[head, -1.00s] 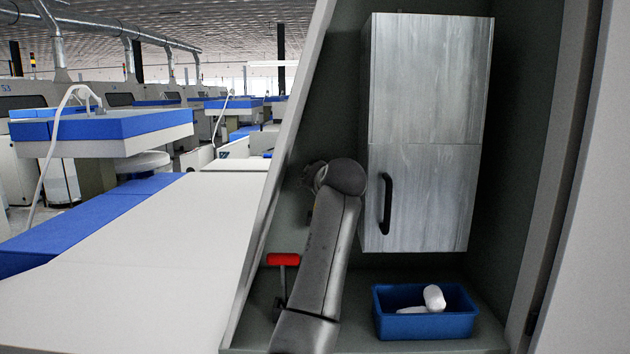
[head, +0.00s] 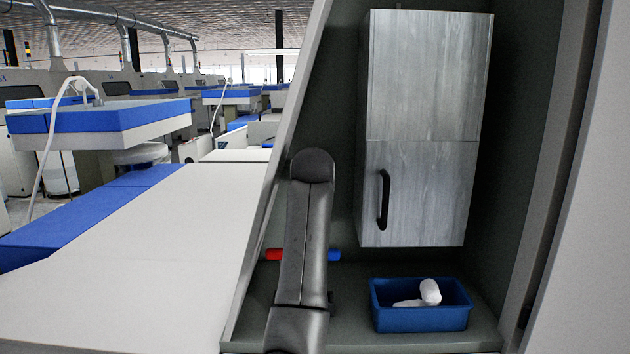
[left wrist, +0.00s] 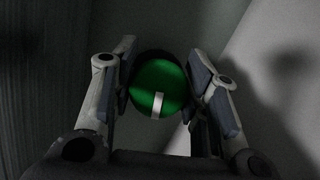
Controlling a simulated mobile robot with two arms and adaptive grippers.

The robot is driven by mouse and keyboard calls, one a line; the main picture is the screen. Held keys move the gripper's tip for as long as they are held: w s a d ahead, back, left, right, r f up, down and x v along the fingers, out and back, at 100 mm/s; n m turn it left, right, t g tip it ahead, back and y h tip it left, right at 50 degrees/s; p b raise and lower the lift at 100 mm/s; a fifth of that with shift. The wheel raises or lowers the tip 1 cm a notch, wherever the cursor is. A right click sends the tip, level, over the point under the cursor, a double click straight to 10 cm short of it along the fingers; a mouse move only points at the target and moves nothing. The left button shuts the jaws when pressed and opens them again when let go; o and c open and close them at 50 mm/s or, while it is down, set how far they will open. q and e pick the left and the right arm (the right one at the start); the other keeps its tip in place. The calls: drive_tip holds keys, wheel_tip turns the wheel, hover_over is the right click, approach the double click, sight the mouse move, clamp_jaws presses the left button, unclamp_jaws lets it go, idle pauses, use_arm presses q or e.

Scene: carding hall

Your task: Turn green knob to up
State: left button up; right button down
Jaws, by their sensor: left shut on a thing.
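The green knob (left wrist: 157,82) shows in the left wrist view as a round disc with a white mark running from its middle to its lower edge there. My left gripper (left wrist: 161,52) has a finger on each side of the knob and is shut on it. In the head view my left arm stands in front of the recess, and its gripper and the green knob are hidden behind it. My right gripper is in neither view.
A grey wood-look cabinet (head: 420,120) with a black handle (head: 383,200) hangs right of my arm. Below it a blue bin (head: 420,319) holds white items. A red piece (head: 274,254) and a blue piece (head: 334,254) show on either side of my arm. A pale panel bounds the recess at left.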

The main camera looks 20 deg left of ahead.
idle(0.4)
use_arm(q)
drive_tip(key=o, duration=1)
drive_tip(key=v, duration=0.7)
drive_tip(key=shift+s+d, duration=0.1)
drive_tip(key=shift+s, duration=0.1)
